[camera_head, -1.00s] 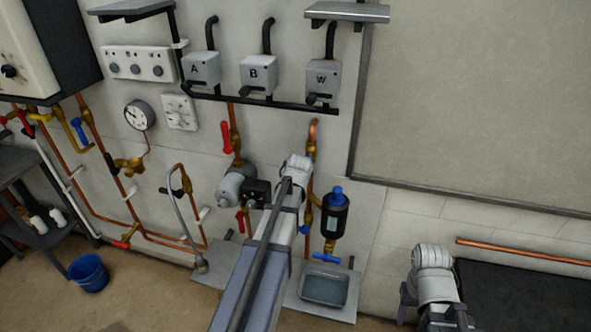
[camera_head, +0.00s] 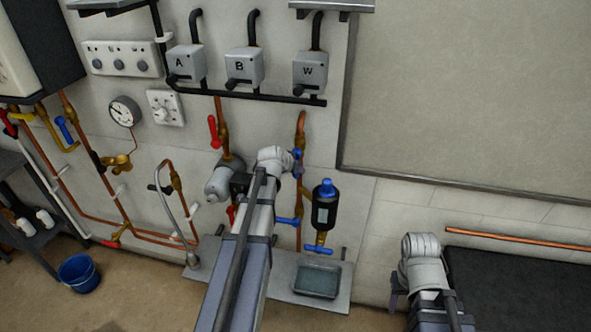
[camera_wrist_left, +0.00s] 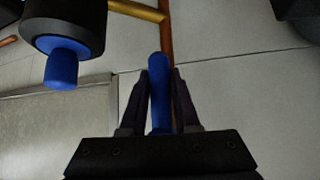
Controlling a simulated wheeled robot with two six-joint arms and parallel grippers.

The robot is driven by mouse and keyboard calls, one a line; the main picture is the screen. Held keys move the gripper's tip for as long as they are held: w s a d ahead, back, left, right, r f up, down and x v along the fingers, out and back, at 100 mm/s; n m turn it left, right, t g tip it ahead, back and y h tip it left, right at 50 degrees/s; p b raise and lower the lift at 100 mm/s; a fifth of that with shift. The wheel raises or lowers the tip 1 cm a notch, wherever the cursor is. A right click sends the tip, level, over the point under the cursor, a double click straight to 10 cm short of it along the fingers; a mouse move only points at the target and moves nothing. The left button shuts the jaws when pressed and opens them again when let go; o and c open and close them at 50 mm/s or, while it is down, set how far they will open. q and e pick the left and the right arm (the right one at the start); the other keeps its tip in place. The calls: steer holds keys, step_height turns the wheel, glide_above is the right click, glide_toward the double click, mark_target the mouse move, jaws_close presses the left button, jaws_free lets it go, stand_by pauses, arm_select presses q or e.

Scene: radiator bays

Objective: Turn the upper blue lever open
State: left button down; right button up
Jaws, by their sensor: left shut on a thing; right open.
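The upper blue lever (camera_head: 297,153) is on the copper pipe in the middle of the wall, mostly hidden by my left wrist in the head view. In the left wrist view the blue lever (camera_wrist_left: 159,88) stands between the two dark fingers of my left gripper (camera_wrist_left: 160,74), which is shut on it. The copper pipe (camera_wrist_left: 166,32) runs behind it. A lower blue lever (camera_head: 289,220) sticks out to the left of the same pipe. My right gripper (camera_head: 397,291) is at the lower right, away from the pipe, open and pointing down, partly hidden by its wrist.
A black canister with a blue cap (camera_head: 325,207) hangs just right of the pipe, and a blue tap handle (camera_head: 318,250) is under it. A grey tray (camera_head: 318,281) stands below. A pump (camera_head: 222,182) and a red lever (camera_head: 213,132) are to the left.

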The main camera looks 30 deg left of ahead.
arm_select(q)
steer(key=shift+d, duration=0.1)
steer(key=c, duration=0.7)
jaws_free()
steer(key=shift+o, duration=0.2)
steer(key=p+v, duration=0.5)
steer(key=v, duration=0.2)
steer(key=shift+s+r, duration=0.3)
steer(key=shift+s, duration=0.05)
